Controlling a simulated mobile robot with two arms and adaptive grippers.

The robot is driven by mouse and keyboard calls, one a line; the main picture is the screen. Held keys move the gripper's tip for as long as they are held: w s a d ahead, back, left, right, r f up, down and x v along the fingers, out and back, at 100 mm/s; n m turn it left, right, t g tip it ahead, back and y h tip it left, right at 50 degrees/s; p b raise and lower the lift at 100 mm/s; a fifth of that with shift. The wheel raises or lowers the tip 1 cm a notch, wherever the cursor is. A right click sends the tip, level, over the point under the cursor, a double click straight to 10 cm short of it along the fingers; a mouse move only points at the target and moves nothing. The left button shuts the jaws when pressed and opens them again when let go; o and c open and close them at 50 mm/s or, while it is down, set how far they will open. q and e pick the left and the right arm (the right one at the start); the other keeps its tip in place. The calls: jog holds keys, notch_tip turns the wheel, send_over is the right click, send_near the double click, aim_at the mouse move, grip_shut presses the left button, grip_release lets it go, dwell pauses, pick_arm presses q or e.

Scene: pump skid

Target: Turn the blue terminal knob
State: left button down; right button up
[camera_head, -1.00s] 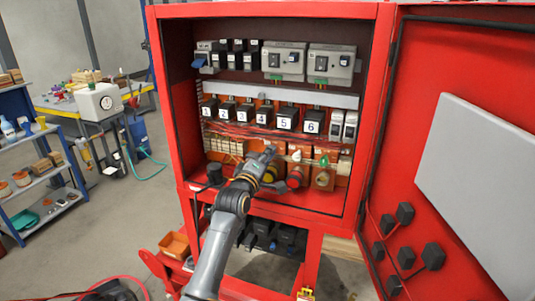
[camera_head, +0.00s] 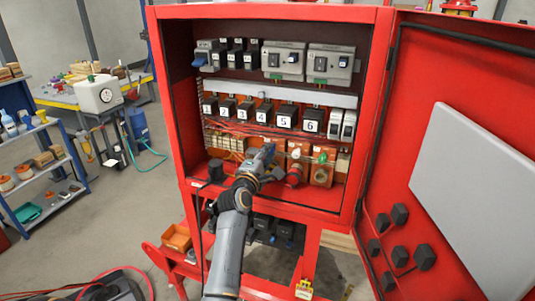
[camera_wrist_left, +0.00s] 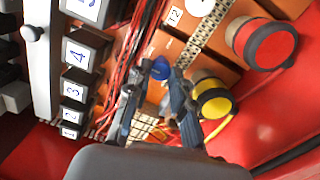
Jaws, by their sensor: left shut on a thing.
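The blue terminal knob (camera_wrist_left: 161,69) shows as a round blue cap between the fingertips of my left gripper (camera_wrist_left: 160,78) in the left wrist view. The two fingers are closed in on it from either side. In the head view my left gripper (camera_head: 264,160) reaches into the red cabinet at the lower terminal row, and the arm and fingers largely hide the knob there. The knob's turn angle cannot be read. My right gripper is not in view.
A yellow knob (camera_wrist_left: 214,103) sits close beside my left fingers, with a red knob (camera_wrist_left: 265,45) beyond it. Red wires (camera_wrist_left: 123,50) and numbered black blocks (camera_wrist_left: 80,55) lie on the other side. The open cabinet door (camera_head: 460,150) stands at the right.

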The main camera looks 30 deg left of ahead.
pick_arm(q)
jog(key=c, duration=1.2)
grip_release()
jog(key=shift+o, duration=0.2)
jog(key=shift+s, duration=0.1)
jog(key=v, duration=1.1)
jog(key=shift+s, duration=0.4)
jog(key=shift+d+f, duration=0.1)
jog(key=shift+f, duration=0.05)
